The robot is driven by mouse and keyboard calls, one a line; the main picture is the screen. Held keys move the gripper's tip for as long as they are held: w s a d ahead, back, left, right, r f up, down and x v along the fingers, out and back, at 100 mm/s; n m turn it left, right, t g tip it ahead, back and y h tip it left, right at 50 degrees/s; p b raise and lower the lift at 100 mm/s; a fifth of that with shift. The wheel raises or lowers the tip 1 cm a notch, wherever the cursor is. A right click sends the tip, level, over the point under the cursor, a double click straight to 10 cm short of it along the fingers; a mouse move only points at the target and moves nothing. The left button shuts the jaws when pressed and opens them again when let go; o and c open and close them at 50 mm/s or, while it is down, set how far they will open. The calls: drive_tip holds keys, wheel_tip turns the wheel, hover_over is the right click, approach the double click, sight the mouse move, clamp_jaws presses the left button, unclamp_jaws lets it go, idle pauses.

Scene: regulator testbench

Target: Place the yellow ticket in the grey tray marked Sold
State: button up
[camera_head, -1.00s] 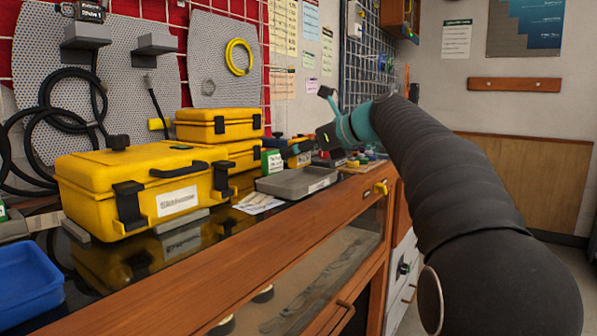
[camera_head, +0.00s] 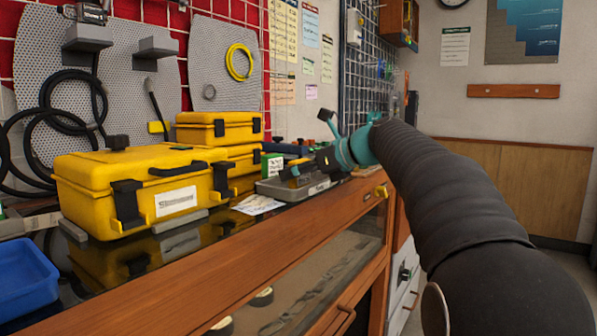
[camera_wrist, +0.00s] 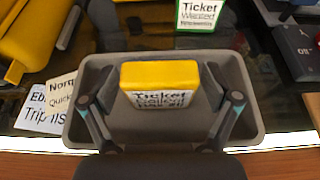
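The yellow ticket (camera_wrist: 158,75) is a small block with a white label reading "Ticket" on its front. In the wrist view it sits between the two fingertips of my gripper (camera_wrist: 160,84), which close on its left and right sides. The grey tray (camera_wrist: 252,122) lies directly below and around it in that view. In the head view my gripper (camera_head: 312,165) is low over the grey tray (camera_head: 272,189) on the counter. I cannot tell whether the ticket touches the tray floor. The writing on the tray front is too small to read.
Yellow cases (camera_head: 120,190) stand left of the tray. A green-edged card reading "Ticket Wanted" (camera_wrist: 200,14) stands behind it. Paper slips (camera_head: 257,204) lie at its left. Dark boxes (camera_wrist: 290,45) are at the back right. A blue bin (camera_head: 25,280) is at the near left.

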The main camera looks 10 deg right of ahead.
drive_tip(key=shift+r, duration=0.25)
drive_tip(key=p+v, duration=0.1)
drive_tip(key=v, duration=1.1)
drive_tip(key=shift+p, duration=0.35)
